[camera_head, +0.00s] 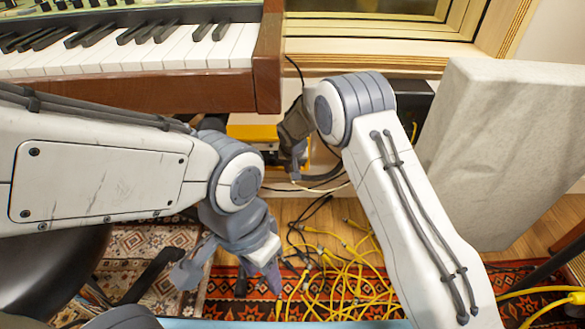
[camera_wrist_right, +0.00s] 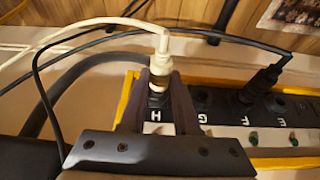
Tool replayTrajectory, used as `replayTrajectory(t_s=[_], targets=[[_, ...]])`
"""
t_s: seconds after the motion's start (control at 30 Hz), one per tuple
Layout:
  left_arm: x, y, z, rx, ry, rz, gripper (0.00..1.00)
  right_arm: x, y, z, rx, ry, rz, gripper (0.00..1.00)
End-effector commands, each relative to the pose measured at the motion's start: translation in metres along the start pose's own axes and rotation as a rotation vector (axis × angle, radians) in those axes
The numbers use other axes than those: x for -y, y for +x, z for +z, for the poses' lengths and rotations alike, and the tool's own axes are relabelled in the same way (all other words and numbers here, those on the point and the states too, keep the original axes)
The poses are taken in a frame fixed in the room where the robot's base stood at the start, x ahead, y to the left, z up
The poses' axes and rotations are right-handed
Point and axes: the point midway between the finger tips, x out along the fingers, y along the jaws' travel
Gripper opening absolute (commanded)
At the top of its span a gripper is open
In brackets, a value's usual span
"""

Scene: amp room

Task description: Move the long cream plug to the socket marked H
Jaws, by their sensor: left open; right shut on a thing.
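The long cream plug (camera_wrist_right: 159,72) stands upright between the fingers of my right gripper (camera_wrist_right: 164,97), which is shut on it. The plug is in line with the socket marked H (camera_wrist_right: 154,128) and its lower end is at that socket. The fingers partly hide the socket, so I cannot tell how deep the plug sits. In the head view my right gripper (camera_head: 292,150) is beside the yellow-edged power strip (camera_head: 255,131). My left gripper (camera_head: 228,270) hangs open and empty above the rug.
A black plug (camera_wrist_right: 265,77) stands in the strip near F, right of H. Cream and black cables arch behind the strip. Yellow cables (camera_head: 345,275) lie tangled on the floor. A keyboard (camera_head: 130,60) is at upper left, a grey padded panel (camera_head: 500,150) at right.

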Motion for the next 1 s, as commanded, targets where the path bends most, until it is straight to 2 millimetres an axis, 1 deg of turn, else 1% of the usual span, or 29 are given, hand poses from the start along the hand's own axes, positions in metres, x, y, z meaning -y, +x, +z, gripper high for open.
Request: replayTrajectory(t_s=[1.0], targets=[[-0.0003,-0.0048,-0.0002,0.000,0.000,0.000,0.50,-0.0004,0.0030,-0.0062,0.002,0.001,0.001,0.00]])
